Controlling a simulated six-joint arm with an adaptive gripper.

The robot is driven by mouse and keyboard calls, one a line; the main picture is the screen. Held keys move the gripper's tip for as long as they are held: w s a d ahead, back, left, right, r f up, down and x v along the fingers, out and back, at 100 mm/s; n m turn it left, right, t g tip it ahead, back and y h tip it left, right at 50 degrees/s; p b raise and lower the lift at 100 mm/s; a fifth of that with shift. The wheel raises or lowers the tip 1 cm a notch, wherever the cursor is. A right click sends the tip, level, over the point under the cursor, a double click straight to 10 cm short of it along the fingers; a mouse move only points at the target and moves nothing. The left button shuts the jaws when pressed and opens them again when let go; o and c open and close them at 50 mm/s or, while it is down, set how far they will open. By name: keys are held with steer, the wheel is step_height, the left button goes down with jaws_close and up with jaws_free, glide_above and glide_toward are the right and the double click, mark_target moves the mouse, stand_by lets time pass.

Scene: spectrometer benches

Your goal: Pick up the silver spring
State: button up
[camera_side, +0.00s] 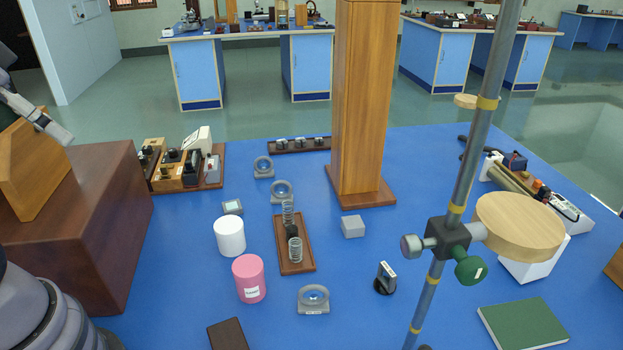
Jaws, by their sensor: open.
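Two silver, coiled springs stand upright on a narrow brown wooden tray (305,266) near the middle of the blue table. The farther spring (288,212) is thinner, and the nearer spring (295,250) looks wider. A small dark piece (292,231) sits between them. I cannot tell which of the two the task means. My gripper is not in view.
A white cylinder (229,237) and a pink cylinder (249,280) stand left of the tray. A grey block (353,226) and a tall wooden column (362,100) are to its right. A metal stand rod (475,145) rises nearer. Lens mounts (313,299) stand around.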

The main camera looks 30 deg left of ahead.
steer(key=w+d+f+n+g+h, duration=0.2)
steer(key=d+f+g+h, duration=0.2)
steer(key=d+g, duration=0.15)
steer(key=n+t+h, duration=0.9)
steer(key=n+t, duration=0.3)
steer(key=n, duration=1.3)
glide_above(295, 246)
steer(key=w+a+v, duration=0.1)
steer(key=v, duration=0.4)
step_height(295, 246, down, 27)
steer(key=shift+t, duration=0.35)
step_height(295, 246, down, 7)
steer(key=shift+d+r, duration=0.2)
steer(key=shift+r, duration=0.05)
steer(key=shift+w+d+f, duration=0.25)
steer(key=shift+d+f, duration=0.1)
steer(key=shift+f, duration=0.25)
steer(key=x, duration=0.4)
steer(key=shift+w, duration=0.1)
steer(key=c, duration=1.1)
